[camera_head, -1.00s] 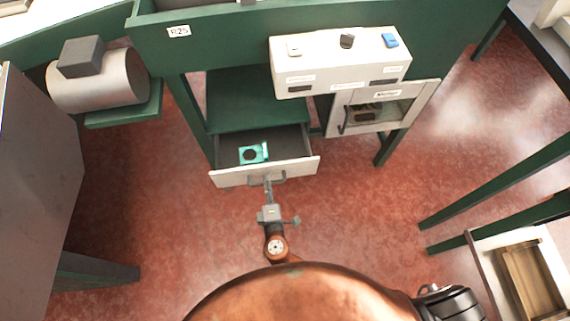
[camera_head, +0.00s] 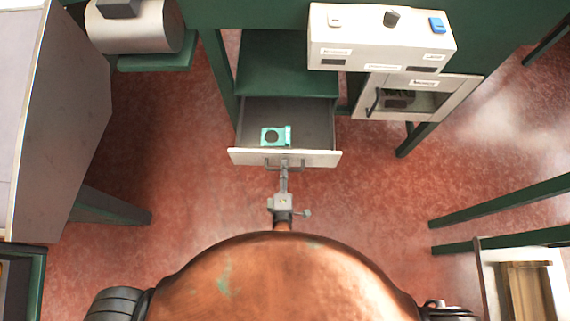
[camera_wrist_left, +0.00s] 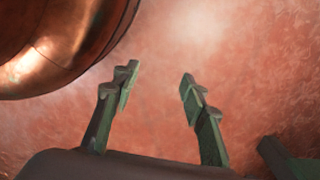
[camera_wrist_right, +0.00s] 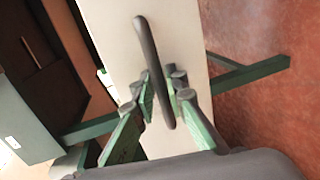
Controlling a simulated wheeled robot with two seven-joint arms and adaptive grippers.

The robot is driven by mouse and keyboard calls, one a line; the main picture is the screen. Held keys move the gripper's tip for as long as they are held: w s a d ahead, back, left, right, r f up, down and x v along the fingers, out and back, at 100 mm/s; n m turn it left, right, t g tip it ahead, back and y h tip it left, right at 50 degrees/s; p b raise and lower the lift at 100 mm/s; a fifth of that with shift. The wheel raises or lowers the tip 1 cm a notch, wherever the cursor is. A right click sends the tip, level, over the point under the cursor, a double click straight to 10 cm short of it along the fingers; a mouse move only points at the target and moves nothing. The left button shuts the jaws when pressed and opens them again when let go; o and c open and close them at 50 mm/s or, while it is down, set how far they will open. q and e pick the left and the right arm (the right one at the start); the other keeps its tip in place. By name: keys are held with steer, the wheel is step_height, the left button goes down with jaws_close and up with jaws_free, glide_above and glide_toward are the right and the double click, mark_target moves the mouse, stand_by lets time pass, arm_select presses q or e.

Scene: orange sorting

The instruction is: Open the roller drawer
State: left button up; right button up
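The roller drawer (camera_head: 242,156) is pulled out below the green workbench, its pale front facing me. Its dark inside shows, with a teal piece (camera_head: 275,136) in it. Its dark bar handle (camera_wrist_right: 150,60) crosses the pale front in the right wrist view. My right gripper (camera_head: 284,172) is at the handle; in the right wrist view its fingers (camera_wrist_right: 162,92) lie close on both sides of the bar, shut on it. My left gripper (camera_wrist_left: 157,84) is open and empty above the red floor; it is outside the head view.
A wooden tray (camera_head: 528,290) is at lower right.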

steer(key=o, duration=0.3)
steer(key=shift+s, duration=0.15)
arm_select(q)
steer(key=shift+w+d+r, duration=0.1)
steer(key=shift+w, duration=0.35)
arm_select(e)
steer(key=v, duration=0.7)
steer(key=shift+s, duration=0.1)
steer(key=shift+d, duration=0.1)
